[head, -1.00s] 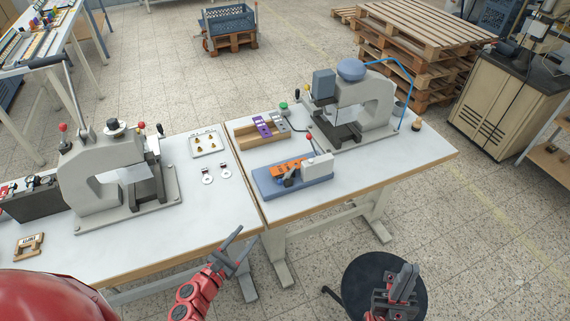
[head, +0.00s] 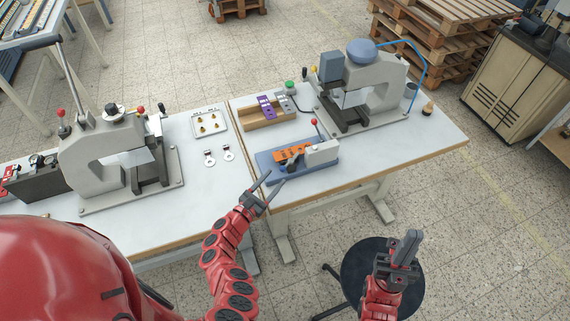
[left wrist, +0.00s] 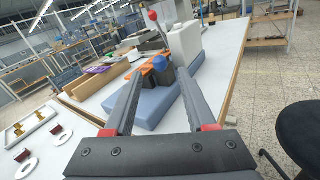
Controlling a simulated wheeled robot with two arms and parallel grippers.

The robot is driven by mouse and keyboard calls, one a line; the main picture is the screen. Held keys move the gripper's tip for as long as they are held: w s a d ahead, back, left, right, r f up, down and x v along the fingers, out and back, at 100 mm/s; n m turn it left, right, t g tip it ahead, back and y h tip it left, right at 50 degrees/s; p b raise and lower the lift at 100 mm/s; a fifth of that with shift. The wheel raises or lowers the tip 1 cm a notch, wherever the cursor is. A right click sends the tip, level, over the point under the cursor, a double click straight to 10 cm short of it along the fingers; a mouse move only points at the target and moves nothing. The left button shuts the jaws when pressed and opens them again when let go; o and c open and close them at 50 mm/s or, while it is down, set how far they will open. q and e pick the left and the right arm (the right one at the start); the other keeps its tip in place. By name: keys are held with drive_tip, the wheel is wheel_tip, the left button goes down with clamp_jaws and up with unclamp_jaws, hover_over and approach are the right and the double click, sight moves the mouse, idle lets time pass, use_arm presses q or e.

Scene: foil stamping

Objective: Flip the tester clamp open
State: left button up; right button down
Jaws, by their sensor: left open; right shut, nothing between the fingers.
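The tester (head: 297,158) sits near the front edge of the right table, with a blue base, an orange part (head: 293,152) and a grey-white block (head: 321,152). Its clamp lever ends in a red ball (head: 314,122) and stands up, tilted. My left gripper (head: 274,180) is open and empty, just in front of the tester's left front corner. In the left wrist view the tester's blue base (left wrist: 148,105) lies between and beyond the fingers, with the red ball (left wrist: 153,15) above. My right gripper (head: 409,247) is shut and empty, low over the round black stool.
A wooden rack with purple pieces (head: 266,109) lies behind the tester. A press (head: 375,85) stands behind right, another press (head: 105,155) on the left table. A small tray (head: 209,121) and two white tags lie left of the tester. The black stool (head: 365,270) stands in front.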

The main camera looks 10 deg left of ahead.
sight(285, 166)
use_arm(q)
drive_tip(key=x, duration=0.5)
drive_tip(key=shift+w+f+b, duration=0.1)
drive_tip(key=shift+w+b, duration=0.1)
drive_tip(key=shift+b, duration=0.1)
drive_tip(key=shift+x, duration=0.9)
drive_tip(key=shift+s, duration=0.1)
drive_tip(key=shift+c, duration=0.2)
clamp_jaws()
